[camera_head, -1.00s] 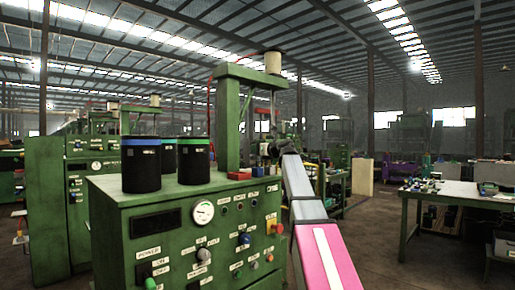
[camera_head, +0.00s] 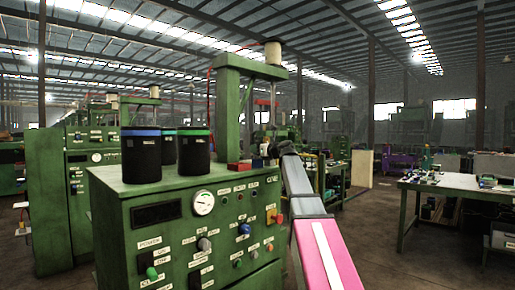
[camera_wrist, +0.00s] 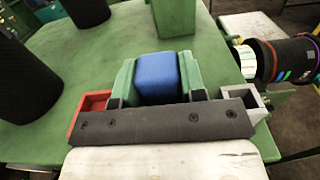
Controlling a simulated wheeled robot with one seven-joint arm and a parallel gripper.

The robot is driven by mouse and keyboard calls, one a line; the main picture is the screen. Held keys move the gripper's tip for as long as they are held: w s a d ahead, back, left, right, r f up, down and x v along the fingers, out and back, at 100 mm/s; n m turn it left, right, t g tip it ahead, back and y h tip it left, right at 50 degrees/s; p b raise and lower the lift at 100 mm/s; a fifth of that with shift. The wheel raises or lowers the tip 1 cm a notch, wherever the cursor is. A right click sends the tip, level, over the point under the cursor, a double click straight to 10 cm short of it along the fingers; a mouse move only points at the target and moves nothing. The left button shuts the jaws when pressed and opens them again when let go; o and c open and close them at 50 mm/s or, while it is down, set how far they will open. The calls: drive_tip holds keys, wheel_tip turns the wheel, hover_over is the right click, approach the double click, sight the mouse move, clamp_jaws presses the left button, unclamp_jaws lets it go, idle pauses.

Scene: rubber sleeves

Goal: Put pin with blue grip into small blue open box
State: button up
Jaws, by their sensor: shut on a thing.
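In the wrist view, my gripper (camera_wrist: 156,84) is shut on the blue grip (camera_wrist: 157,77) of the pin. The green fingers press on its left and right sides. The pin's metal part is hidden. In the head view, my gripper (camera_head: 268,146) is small, over the right rear of the green machine top, beside the post. I cannot make out the small blue open box for certain; my gripper's dark crossbar may cover it in the wrist view.
A red open box (camera_wrist: 93,101) and a grey open box (camera_wrist: 257,102) show at the crossbar's ends. Black canisters (camera_head: 140,158) stand on the left of the machine top. The green post (camera_head: 228,115) rises close to my gripper. The machine top (camera_wrist: 55,130) is bare between them.

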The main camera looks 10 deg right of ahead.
drive_tip(key=shift+f, duration=0.85)
drive_tip(key=shift+f, duration=0.1)
drive_tip(key=o, duration=1)
